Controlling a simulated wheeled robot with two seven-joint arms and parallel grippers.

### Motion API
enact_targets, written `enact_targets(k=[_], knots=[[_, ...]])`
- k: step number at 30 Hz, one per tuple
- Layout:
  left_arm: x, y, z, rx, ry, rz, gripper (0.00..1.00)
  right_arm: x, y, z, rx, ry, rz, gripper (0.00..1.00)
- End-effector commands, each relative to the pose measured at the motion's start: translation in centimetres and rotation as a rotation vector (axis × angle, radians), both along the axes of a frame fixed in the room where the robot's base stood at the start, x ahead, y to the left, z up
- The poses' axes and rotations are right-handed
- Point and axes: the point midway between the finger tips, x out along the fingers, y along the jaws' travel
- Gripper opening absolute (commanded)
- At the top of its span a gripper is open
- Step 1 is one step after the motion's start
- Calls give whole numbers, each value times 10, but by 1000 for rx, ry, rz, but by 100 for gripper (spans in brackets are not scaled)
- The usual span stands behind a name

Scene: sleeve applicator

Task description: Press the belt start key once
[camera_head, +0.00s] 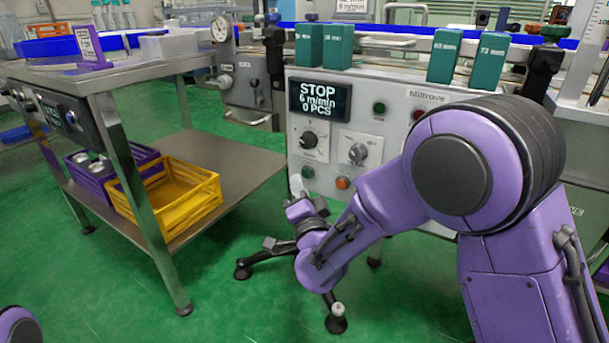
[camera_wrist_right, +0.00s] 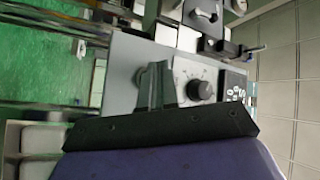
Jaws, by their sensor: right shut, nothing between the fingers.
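The grey control panel (camera_head: 330,85) carries a display (camera_head: 320,101) reading STOP, 6 m/min and 0 PCS. A green button (camera_head: 308,172) sits low on its left, beside an orange one (camera_head: 342,183). Another green button (camera_head: 379,107) and a red one (camera_head: 418,114) sit higher. Key labels are too small to read, so I cannot tell which is belt start. My right gripper (camera_head: 297,186) is shut and empty, near the lower green button; contact cannot be told. In the right wrist view its fingers (camera_wrist_right: 154,85) stand before the panel, beside a black knob (camera_wrist_right: 200,90). My left gripper is out of view.
Two knobs (camera_head: 310,139) (camera_head: 357,152) sit between the buttons. Green boxes (camera_head: 323,46) stand above the panel. A steel table (camera_head: 130,70) is at left, with a yellow crate (camera_head: 180,195) on its shelf. Green floor lies between.

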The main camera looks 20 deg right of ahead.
Motion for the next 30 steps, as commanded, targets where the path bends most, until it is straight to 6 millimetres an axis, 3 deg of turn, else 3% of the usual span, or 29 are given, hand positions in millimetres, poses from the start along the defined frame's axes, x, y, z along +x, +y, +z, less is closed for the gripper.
enact_targets(k=[30], knots=[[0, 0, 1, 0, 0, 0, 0, 8, -9, 0, 0, 0, 0, 0]])
